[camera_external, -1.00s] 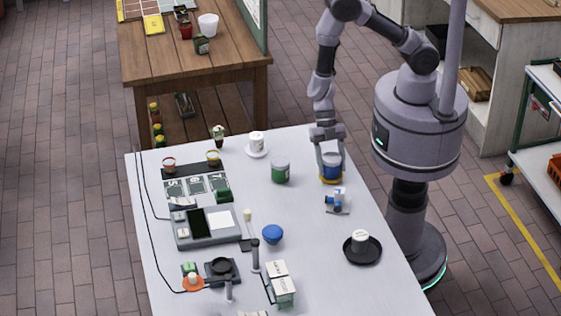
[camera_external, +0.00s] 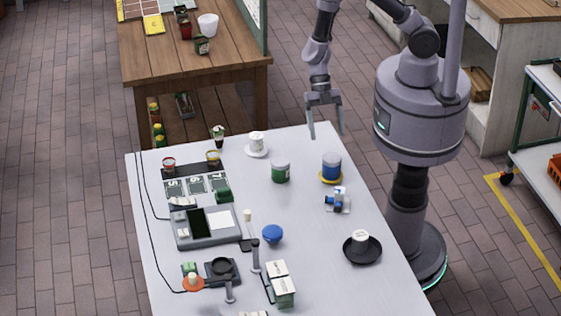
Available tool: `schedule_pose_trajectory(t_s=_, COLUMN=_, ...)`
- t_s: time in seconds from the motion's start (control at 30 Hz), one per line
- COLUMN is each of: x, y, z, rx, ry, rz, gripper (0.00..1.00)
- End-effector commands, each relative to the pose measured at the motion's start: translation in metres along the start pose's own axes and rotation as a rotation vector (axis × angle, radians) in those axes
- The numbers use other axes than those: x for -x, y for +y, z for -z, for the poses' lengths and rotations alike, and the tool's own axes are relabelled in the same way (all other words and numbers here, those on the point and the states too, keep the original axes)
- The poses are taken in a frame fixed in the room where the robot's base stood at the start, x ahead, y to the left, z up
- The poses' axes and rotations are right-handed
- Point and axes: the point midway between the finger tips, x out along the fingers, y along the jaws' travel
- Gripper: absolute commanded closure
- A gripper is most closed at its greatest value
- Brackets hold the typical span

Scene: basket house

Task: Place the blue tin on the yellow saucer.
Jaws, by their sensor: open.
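The blue tin (camera_external: 331,166) stands upright on the yellow saucer (camera_external: 325,180) near the far right part of the white table. Only the rim of the saucer shows around the tin's base. My gripper (camera_external: 326,134) is open and empty. It hangs above and behind the tin, apart from it, with its fingers pointing down.
A green tin (camera_external: 280,171) stands left of the blue tin. A white cup on a white saucer (camera_external: 257,153) is at the far edge. A small blue and white device (camera_external: 337,200) lies in front. A black plate (camera_external: 362,260) with a white cup stands nearer.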

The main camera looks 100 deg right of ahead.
Motion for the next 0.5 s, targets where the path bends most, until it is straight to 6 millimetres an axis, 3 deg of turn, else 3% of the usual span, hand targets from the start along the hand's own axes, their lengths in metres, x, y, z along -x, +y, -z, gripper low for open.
schedule_pose_trajectory(t_s=0.07, x=0.01, y=0.006, z=0.001, rx=-0.007, ry=-0.012, rz=-0.024, gripper=0.21)
schedule_pose_trajectory(t_s=0.17, x=0.047, y=0.051, z=0.004, rx=-0.086, ry=-0.098, rz=-0.214, gripper=0.21)
schedule_pose_trajectory(t_s=0.2, x=0.077, y=0.077, z=0.007, rx=-0.153, ry=-0.151, rz=-0.348, gripper=0.21)
schedule_pose_trajectory(t_s=0.27, x=0.141, y=0.108, z=0.013, rx=-0.307, ry=-0.23, rz=-0.586, gripper=0.21)
schedule_pose_trajectory(t_s=0.3, x=0.191, y=0.115, z=0.018, rx=-0.442, ry=-0.267, rz=-0.744, gripper=0.21)
schedule_pose_trajectory(t_s=0.37, x=0.254, y=0.099, z=0.027, rx=-0.684, ry=-0.279, rz=-0.933, gripper=0.21)
schedule_pose_trajectory(t_s=0.4, x=0.285, y=0.075, z=0.035, rx=-0.861, ry=-0.256, rz=-1.016, gripper=0.21)
schedule_pose_trajectory(t_s=0.43, x=0.3, y=0.052, z=0.042, rx=-0.995, ry=-0.223, rz=-1.051, gripper=0.21)
schedule_pose_trajectory(t_s=0.5, x=0.309, y=-0.004, z=0.066, rx=-1.285, ry=-0.109, rz=-1.042, gripper=0.21)
